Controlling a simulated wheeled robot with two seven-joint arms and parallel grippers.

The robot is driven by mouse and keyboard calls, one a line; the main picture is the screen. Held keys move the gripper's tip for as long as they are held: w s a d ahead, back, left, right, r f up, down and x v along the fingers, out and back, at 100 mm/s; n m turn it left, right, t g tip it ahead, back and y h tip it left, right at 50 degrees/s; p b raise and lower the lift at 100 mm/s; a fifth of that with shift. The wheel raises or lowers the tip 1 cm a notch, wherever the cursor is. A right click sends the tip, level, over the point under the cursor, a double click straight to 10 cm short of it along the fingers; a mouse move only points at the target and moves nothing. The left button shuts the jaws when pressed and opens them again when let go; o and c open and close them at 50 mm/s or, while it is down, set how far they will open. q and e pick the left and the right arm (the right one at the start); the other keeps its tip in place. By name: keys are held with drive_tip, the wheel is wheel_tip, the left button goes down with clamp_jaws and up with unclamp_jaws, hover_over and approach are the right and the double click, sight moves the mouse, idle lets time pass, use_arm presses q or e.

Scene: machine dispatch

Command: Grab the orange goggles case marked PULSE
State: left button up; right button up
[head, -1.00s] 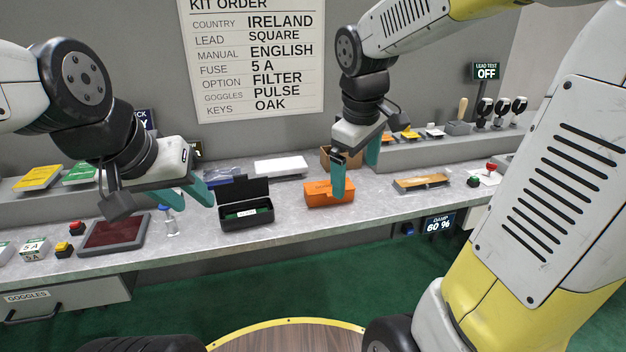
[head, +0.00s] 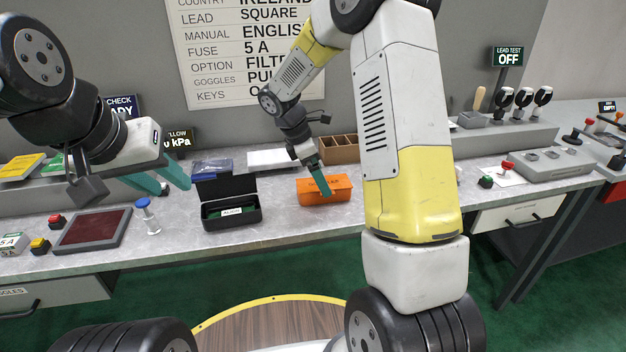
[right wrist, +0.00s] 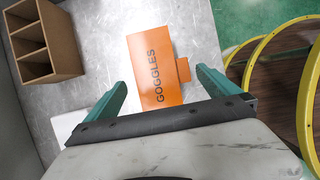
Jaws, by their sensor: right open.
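The orange goggles case (head: 338,190) lies on the grey bench, right of the open black case. In the right wrist view the orange case (right wrist: 163,70) reads GOGGLES on its top; no PULSE mark is readable. My right gripper (head: 321,184) is over the orange case and hides part of it. In the right wrist view my right gripper (right wrist: 161,78) is open, its teal fingers apart on either side of the case's near end, nothing held. My left gripper (head: 172,187) is open and empty, over the bench left of the black case.
The open black case (head: 232,216) stands left of the orange one. A wooden compartment box (head: 338,149) and a white flat item (head: 272,160) lie behind. A blue-topped stamp (head: 147,218) and a dark red pad (head: 92,230) are at left. My right arm hides bench at right.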

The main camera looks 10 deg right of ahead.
drive_tip(key=x, duration=0.4)
drive_tip(key=shift+s, duration=0.15)
drive_tip(key=c, duration=2)
